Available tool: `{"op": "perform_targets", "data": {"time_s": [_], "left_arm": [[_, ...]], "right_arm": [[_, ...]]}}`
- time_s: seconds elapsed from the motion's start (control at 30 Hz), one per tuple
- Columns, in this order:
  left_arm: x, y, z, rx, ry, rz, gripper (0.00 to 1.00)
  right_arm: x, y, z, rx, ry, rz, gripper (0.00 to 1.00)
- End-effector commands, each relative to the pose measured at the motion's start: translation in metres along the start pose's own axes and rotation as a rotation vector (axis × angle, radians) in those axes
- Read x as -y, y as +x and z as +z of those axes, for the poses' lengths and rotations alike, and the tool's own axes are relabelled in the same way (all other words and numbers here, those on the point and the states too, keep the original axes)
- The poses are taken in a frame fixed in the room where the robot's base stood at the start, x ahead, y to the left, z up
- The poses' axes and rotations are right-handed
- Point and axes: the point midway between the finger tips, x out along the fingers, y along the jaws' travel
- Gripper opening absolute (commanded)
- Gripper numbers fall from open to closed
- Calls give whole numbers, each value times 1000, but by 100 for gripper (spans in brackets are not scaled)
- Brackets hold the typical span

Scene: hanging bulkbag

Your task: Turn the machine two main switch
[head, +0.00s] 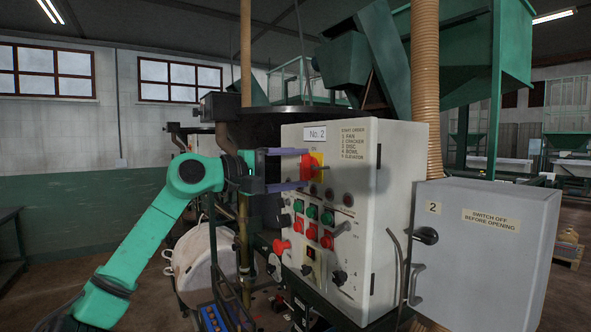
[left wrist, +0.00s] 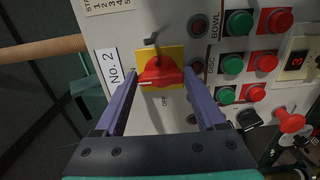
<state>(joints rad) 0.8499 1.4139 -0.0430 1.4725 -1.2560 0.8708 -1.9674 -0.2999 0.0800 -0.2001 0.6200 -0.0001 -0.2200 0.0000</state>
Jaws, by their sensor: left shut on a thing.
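The main switch is a red handle (left wrist: 161,75) on a yellow plate (left wrist: 150,60), next to the "No. 2" label on the grey control panel (head: 362,215). In the head view the yellow plate (head: 318,160) is partly hidden by my gripper. My left gripper (head: 306,168) reaches the panel from the left. In the left wrist view its purple fingers (left wrist: 160,76) are on either side of the red handle, shut on it. The handle lies across the picture there, and an "OFF" mark is on the panel just below the plate. My right gripper is not in view.
Red and green buttons (head: 312,212) and red knobs sit below the switch. A grey box (head: 487,245) marked "2" with a black handle stands at the right. A ribbed brown hose (head: 425,90) rises behind the panel.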

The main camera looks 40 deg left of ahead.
Motion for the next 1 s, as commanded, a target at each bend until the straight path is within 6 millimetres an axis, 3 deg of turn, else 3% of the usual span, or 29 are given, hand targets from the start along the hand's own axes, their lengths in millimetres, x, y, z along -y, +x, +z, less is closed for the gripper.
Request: {"op": "perform_targets", "data": {"time_s": [0.37, 0.4, 0.77, 0.87, 1.0], "left_arm": [[0, 0, 0, 0, 8, 0, 17], [0, 0, 0, 0, 8, 0, 85], [3, -4, 0, -2, 6, 0, 85], [8, -19, -1, -4, 7, 1, 85], [12, -58, 0, -4, 9, 2, 85]], "right_arm": [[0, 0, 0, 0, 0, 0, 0], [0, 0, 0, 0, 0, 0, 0], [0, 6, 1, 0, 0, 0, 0], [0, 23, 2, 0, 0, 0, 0], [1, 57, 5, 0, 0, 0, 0]]}}
